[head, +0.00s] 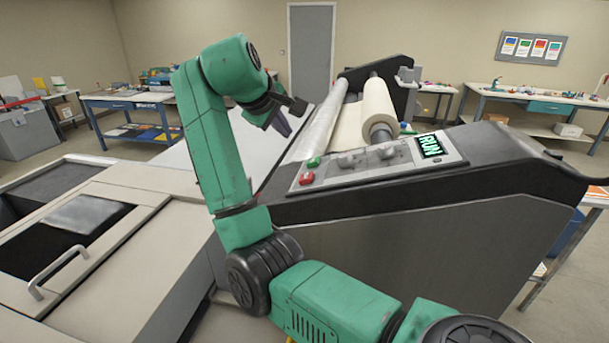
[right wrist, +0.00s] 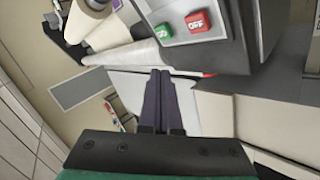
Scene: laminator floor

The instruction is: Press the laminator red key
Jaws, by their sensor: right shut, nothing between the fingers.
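The laminator's red key (head: 306,178) is at the near left end of its sloped control panel. In the right wrist view the red key (right wrist: 198,21) is at the top, with white lettering that seems to read OFF. The green key (head: 313,162) sits beside it, and also shows in the wrist view (right wrist: 164,31). My right gripper (head: 283,125) is up and left of the panel, apart from the keys. In the wrist view its fingers (right wrist: 160,75) are together and empty, below the keys in the picture. My left gripper is not in view.
The panel also has dark knobs (head: 386,151) and a lit display (head: 430,145) reading RUN. Film rolls (head: 379,108) lie behind the panel. A pale machine bed with a handle (head: 60,270) fills the left. Workbenches (head: 530,98) stand farther back.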

